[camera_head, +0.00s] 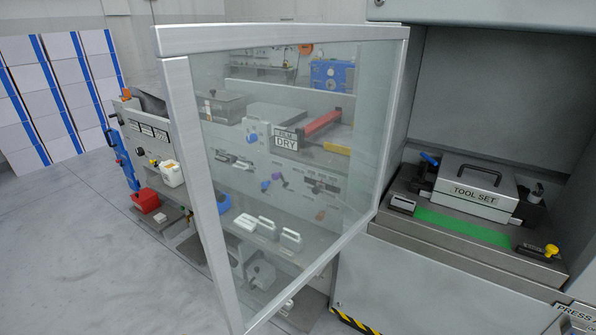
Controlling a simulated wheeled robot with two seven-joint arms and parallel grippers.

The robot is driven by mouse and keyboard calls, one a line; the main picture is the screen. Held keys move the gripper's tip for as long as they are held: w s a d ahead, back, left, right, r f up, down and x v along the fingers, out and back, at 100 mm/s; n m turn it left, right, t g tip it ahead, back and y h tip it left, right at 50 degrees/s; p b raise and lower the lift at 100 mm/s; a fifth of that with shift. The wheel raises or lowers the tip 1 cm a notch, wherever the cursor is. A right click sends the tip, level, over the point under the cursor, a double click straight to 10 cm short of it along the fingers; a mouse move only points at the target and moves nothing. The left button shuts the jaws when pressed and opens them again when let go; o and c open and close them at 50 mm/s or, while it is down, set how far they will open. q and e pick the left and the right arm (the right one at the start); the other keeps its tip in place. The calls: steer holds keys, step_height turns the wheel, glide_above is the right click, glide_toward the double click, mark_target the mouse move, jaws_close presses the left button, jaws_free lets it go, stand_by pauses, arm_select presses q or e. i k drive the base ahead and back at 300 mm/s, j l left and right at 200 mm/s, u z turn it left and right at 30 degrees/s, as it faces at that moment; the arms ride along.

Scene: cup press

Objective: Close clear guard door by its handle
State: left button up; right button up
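The clear guard door (290,150) stands wide open in the middle of the view. It is a see-through panel in a silver frame. Its right edge meets the front of the grey press (515,60), and its free left edge (196,190) is toward me. I cannot make out a handle on the door for certain. Neither of my grippers shows in this view.
Inside the press opening, a metal block labelled TOOL SET (472,193) sits on a bed with a green strip (465,228). Behind the door are a workbench with machines and a red bin (145,201). Grey floor (60,260) is free at left.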

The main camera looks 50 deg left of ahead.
mark_target(171, 43)
steer(key=k+j, duration=0.1)
steer(key=j, duration=0.3)
steer(key=k+j+z, duration=0.15)
steer(key=j, duration=0.2)
steer(key=k+j, duration=0.15)
steer(key=j, duration=0.25)
steer(key=k+j+z, duration=0.15)
steer(key=j, duration=0.2)
steer(key=i+j, duration=0.15)
steer(key=j, duration=0.2)
steer(key=i+j+z, duration=0.1)
steer(key=j, duration=0.25)
steer(key=i+j, duration=0.15)
steer(key=j, duration=0.25)
steer(key=k+j+z, duration=0.3)
steer(key=j+z, duration=0.15)
steer(key=k+j+z, duration=0.4)
